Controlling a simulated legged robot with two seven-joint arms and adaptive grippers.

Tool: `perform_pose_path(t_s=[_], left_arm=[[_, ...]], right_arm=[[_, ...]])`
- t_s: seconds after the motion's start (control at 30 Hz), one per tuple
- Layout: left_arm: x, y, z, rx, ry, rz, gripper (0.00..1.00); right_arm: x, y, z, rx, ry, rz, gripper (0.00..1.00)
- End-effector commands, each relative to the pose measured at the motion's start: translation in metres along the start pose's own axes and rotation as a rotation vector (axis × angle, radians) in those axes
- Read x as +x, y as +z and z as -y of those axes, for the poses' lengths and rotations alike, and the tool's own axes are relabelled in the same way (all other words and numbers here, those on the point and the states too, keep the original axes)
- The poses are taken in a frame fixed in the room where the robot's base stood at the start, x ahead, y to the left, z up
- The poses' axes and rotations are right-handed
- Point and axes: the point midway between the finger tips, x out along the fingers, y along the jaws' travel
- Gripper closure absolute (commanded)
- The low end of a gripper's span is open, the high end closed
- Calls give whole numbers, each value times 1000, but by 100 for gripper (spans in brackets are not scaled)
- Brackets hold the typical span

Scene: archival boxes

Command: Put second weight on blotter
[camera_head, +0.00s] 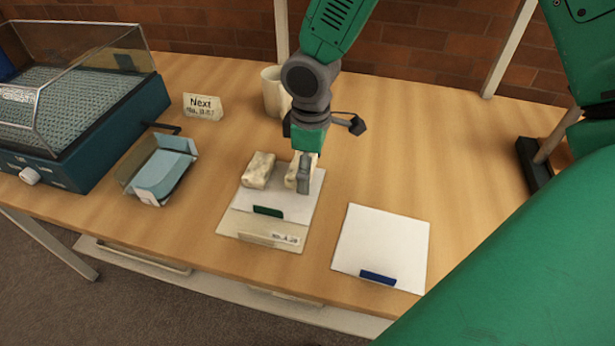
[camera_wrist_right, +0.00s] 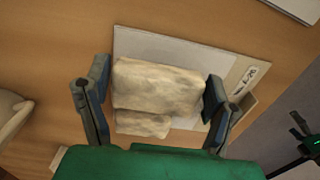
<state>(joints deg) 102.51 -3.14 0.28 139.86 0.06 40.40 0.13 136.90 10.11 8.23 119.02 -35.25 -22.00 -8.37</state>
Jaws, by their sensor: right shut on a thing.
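My right gripper (camera_head: 304,178) is shut on a pale, mottled weight (camera_head: 291,172), low over the far right part of a white sheet with a green tab (camera_head: 268,211). I cannot tell whether this weight touches the sheet. In the right wrist view the held weight (camera_wrist_right: 158,86) lies between the two fingers. Another similar weight (camera_head: 258,170) rests at the sheet's far left, just left of the held one; it also shows in the right wrist view (camera_wrist_right: 142,124). The sheet lies on a beige labelled folder (camera_head: 240,230). My left gripper is not in view.
A white sheet with a blue tab (camera_head: 382,240) lies to the right. A blue tray (camera_head: 165,168), a teal box with a clear lid (camera_head: 105,125), a "Next" card (camera_head: 203,107) and a cream mug (camera_head: 271,92) stand left and behind. A dark stand (camera_head: 533,165) is at far right.

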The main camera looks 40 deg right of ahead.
Motion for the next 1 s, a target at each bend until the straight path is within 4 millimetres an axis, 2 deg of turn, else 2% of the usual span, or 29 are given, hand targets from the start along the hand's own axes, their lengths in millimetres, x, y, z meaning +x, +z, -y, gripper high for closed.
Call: perform_pose_path(t_s=[0.03, 0.17, 0.47, 0.5, 0.53, 0.57, 0.87, 1.0], left_arm=[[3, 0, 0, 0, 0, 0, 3], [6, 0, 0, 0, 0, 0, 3], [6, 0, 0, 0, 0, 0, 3], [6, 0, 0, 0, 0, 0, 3], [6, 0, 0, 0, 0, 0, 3], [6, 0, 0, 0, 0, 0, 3], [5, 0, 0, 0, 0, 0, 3], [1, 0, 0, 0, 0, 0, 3]], right_arm=[[10, 1, 0, -1, -1, 3, 68], [27, 1, 0, 0, -2, 3, 68], [28, 1, 0, 1, -1, 0, 68], [28, 1, 0, 1, -1, 1, 16], [28, 1, 0, 1, -1, 1, 5], [28, 1, 0, 1, -1, 1, 2], [26, 1, 0, 1, -1, 1, 2], [10, 0, -1, 0, 1, -2, 2]])
